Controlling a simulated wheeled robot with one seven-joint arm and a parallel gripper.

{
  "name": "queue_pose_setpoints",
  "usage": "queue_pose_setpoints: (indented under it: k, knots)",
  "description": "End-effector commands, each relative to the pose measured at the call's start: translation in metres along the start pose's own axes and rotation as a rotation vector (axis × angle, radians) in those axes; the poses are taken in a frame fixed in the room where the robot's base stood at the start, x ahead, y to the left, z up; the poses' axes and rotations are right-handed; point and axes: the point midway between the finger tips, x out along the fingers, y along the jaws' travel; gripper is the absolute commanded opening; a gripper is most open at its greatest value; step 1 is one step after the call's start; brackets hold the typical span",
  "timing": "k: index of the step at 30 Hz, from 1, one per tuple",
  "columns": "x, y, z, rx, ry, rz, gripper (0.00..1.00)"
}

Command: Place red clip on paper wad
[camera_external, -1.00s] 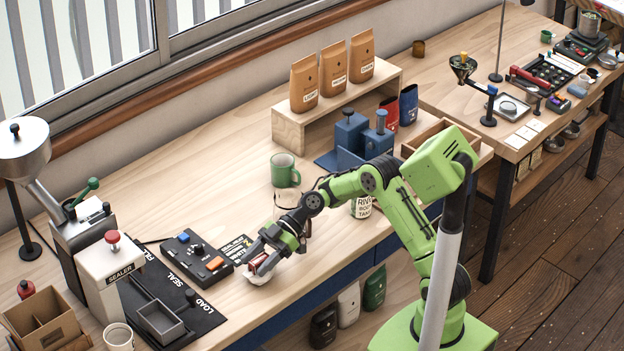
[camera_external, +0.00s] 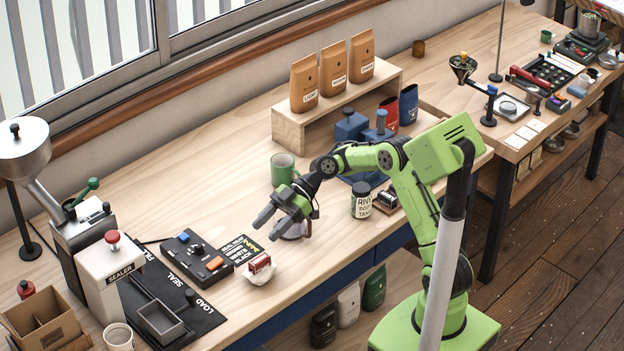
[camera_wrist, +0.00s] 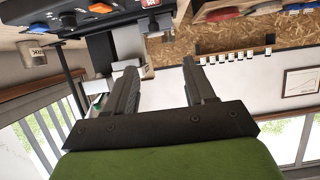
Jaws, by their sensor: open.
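The red clip (camera_external: 260,261) lies on top of the white paper wad (camera_external: 259,275) on the wooden bench, right of the black label card. The wad shows beneath and around the clip. My gripper (camera_external: 267,221) is open and empty, raised above the bench to the upper right of the clip and apart from it. In the wrist view, my gripper (camera_wrist: 160,85) shows its two fingers spread with nothing between them. Neither the clip nor the wad shows clearly in the wrist view.
A control box (camera_external: 197,257) and a sealer (camera_external: 112,280) stand to the left. A green mug (camera_external: 284,169) stands behind my gripper, and a labelled black-lidded jar (camera_external: 361,200) stands to its right. A round dark-rimmed item (camera_external: 295,232) is partly hidden under the gripper.

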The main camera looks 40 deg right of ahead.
Motion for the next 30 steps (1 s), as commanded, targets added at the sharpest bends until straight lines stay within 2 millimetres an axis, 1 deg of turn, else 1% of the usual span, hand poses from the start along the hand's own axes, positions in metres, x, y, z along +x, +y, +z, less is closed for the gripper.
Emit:
queue_pose_setpoints:
  k: [4,6,8,11,14,17,19,20,21,23,24,27,30]
  knots:
    - [0.000,0.000,0.000,0.001,-0.003,0.000,0.54]
    - [-0.001,-0.004,-0.002,0.014,-0.034,0.009,0.54]
    - [-0.003,-0.010,-0.006,0.045,-0.102,0.031,0.54]
    - [-0.016,-0.029,-0.011,0.144,-0.272,0.118,0.54]
    - [-0.041,-0.057,-0.012,0.281,-0.441,0.263,0.54]
    - [-0.075,-0.094,-0.010,0.436,-0.568,0.454,0.54]
    - [-0.103,-0.125,-0.006,0.555,-0.621,0.610,0.54]
    - [-0.116,-0.139,-0.003,0.609,-0.634,0.680,0.54]
    - [-0.132,-0.159,0.002,0.683,-0.640,0.772,0.54]
    - [-0.153,-0.189,0.011,0.792,-0.632,0.901,0.54]
    - [-0.166,-0.207,0.019,0.859,-0.617,0.977,0.54]
    - [-0.187,-0.241,0.036,0.991,-0.570,1.113,0.54]
    - [-0.196,-0.257,0.045,1.059,-0.541,1.175,0.54]
